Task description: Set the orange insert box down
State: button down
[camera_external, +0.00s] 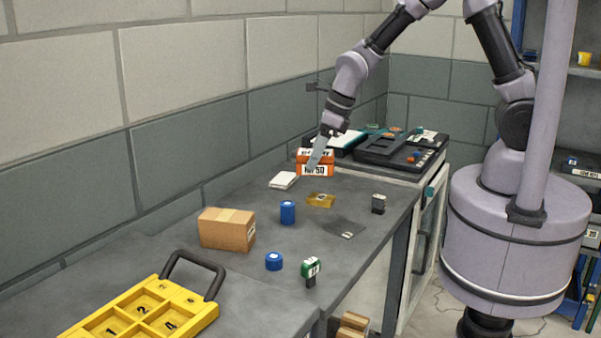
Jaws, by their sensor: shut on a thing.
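The orange insert box (315,170) has white labels with black print. It is towards the far end of the grey bench (262,203), near the wall. My gripper (319,153) reaches down to it from above and is shut on it. A grey finger crosses the front of the box. The far finger is hidden. The box looks upright and is at or very near the bench top; I cannot tell whether its underside touches.
White cards (283,180) lie just left of the box, and an amber piece (320,200) lies in front. A blue cylinder (287,212), cardboard box (227,229) and yellow tray (178,322) stand nearer. Black equipment (385,150) is behind right. Bare bench lies between the items.

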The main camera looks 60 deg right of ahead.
aim_at(310, 173)
jog(key=shift+w+a+r, duration=0.1)
jog(key=shift+w+a, duration=0.25)
jog(key=shift+a, duration=0.3)
notch_tip(310, 173, down, 5)
jog(key=shift+m, duration=0.3)
jog(key=w+a, duration=0.1)
jog(key=w, duration=0.4)
jog(key=w+a+f+b, duration=0.1)
jog(key=w, duration=0.4)
jog(key=w+a+f, duration=0.1)
jog(key=w, duration=0.4)
jog(key=shift+w+a+b, duration=0.25)
jog(key=shift+a+b, duration=0.15)
notch_tip(310, 173, down, 4)
jog(key=shift+r+b, duration=0.25)
jog(key=shift+b, duration=0.55)
jog(key=shift+r, duration=0.1)
jog(key=c, duration=0.5)
grip_release()
